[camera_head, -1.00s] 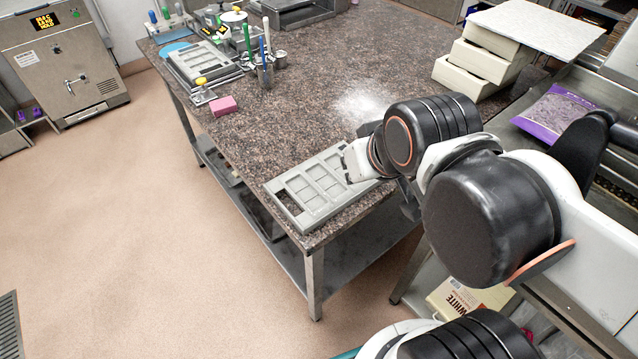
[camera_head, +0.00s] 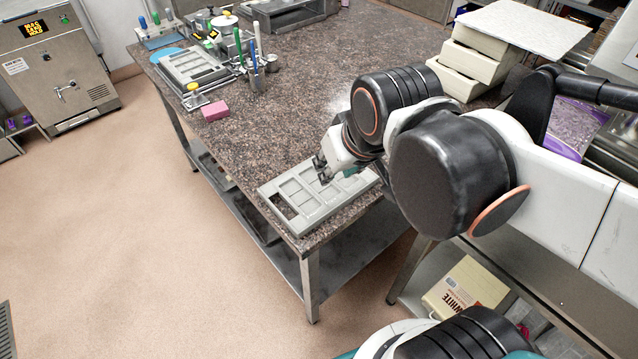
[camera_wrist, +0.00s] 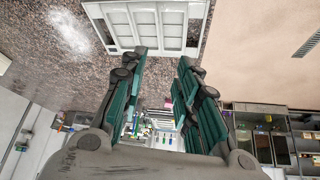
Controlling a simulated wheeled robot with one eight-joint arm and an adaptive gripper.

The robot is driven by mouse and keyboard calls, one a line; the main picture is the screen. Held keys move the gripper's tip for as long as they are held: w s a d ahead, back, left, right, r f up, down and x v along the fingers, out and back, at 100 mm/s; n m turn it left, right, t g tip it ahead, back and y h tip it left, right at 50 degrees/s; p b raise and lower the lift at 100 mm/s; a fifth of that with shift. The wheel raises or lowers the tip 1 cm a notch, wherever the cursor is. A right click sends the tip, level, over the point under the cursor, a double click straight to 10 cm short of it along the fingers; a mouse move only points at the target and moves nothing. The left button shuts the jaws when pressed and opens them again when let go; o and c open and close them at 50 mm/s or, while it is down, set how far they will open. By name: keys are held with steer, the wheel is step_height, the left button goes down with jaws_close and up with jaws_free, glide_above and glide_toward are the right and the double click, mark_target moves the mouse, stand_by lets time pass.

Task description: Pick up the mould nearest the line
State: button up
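A grey mould (camera_head: 296,210) with several rectangular cavities lies flat at the near corner of the speckled stone table (camera_head: 290,130). It also shows at the top of the wrist view (camera_wrist: 122,37). My gripper (camera_head: 323,170) is over the mould's far side in the head view; whether it touches the mould is unclear. In the wrist view my gripper (camera_wrist: 162,62) has its two teal and black fingers apart with nothing between them. Another grey mould (camera_head: 193,66) lies at the table's far left end.
A pink block (camera_head: 215,111), a pot of tools (camera_head: 256,78) and a yellow-topped item (camera_head: 194,97) stand at the table's left. Cream boxes (camera_head: 470,65) are stacked at the back right. Bare stone surrounds the mould's back side.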

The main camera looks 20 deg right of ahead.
steer(key=w+a+f+n+g+p, duration=0.1)
steer(key=w+a+f+n+g, duration=0.15)
steer(key=w+a, duration=0.3)
steer(key=g+b, duration=0.2)
steer(key=g, duration=0.2)
glide_above(276, 208)
steer(key=shift+n+t, duration=0.25)
steer(key=shift+n, duration=0.1)
steer(key=f, duration=1.3)
steer(key=shift+s, duration=0.4)
steer(key=f, duration=0.1)
steer(key=f+b, duration=0.1)
steer(key=f, duration=0.1)
steer(key=f+b, duration=0.1)
steer(key=shift+w+f, duration=0.15)
steer(key=shift+w, duration=0.25)
steer(key=shift+f, duration=0.35)
steer(key=shift+c, duration=0.5)
jaws_close()
